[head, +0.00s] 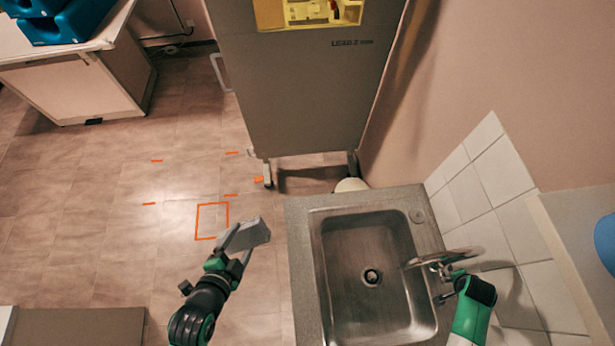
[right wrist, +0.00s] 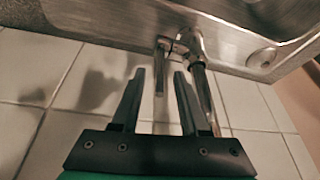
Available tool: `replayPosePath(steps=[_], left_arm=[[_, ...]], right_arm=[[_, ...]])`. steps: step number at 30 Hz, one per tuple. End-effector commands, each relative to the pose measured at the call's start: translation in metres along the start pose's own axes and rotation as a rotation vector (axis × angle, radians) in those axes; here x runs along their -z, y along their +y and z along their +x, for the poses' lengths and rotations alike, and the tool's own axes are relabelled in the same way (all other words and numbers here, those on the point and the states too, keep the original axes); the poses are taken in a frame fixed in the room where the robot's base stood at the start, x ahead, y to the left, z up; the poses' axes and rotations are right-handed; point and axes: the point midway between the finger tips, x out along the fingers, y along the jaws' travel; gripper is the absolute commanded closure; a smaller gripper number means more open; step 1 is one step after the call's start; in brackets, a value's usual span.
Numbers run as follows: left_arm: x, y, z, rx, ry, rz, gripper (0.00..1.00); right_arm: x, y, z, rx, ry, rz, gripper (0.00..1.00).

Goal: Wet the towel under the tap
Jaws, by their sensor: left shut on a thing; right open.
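My left gripper (head: 240,246) is shut on a small light grey piece, seemingly the towel (head: 257,233). It holds it over the floor, just left of the sink (head: 321,290). The metal tap (head: 440,258) stands at the sink's right side, its spout reaching over the basin. No stream of water is visible. My right gripper (right wrist: 161,82) is open at the tap, which also shows in the right wrist view (right wrist: 188,42). A thin metal lever of the tap appears between its fingertips there; contact cannot be told. In the head view the right fingers are mostly hidden by the wrist.
The basin is empty, with a drain (head: 371,276) in its middle. White wall tiles (head: 500,170) rise close behind the tap. A tall grey cabinet (head: 310,100) stands beyond the sink. A white counter (head: 75,75) with blue items is at the far left.

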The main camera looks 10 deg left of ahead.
Motion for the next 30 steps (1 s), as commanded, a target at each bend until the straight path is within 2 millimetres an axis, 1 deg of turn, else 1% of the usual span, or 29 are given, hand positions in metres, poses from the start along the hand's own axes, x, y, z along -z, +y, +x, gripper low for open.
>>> replayPosePath(steps=[1, 11, 12, 14, 18, 30], left_arm=[[-0.0026, 0.0043, 0.004, 0.001, 0.0, 0.0, 0.68], [-0.0025, 0.0041, 0.0038, 0.001, 0.0, 0.0, 0.68], [-0.0025, 0.0041, 0.0038, 0.001, 0.0, 0.0, 0.68], [-0.0025, 0.0041, 0.0038, 0.001, 0.0, 0.0, 0.68], [-0.0025, 0.0041, 0.0038, 0.001, 0.0, 0.0, 0.68], [-0.0025, 0.0041, 0.0038, 0.001, 0.0, 0.0, 0.68]], right_arm=[[-0.0019, 0.0002, 0.0062, 0.0, 0.0, 0.0, 0.56], [-0.0012, 0.0, 0.0057, 0.0, 0.0, 0.0, 0.56], [-0.0012, -0.0001, 0.0057, 0.0, 0.0, 0.0, 0.63], [-0.0012, -0.0001, 0.0057, 0.0, 0.0, 0.0, 0.74], [-0.0012, -0.0001, 0.0057, 0.0, 0.0, -0.001, 0.99], [-0.0013, -0.0001, 0.0057, 0.0, 0.0, -0.001, 1.0]])
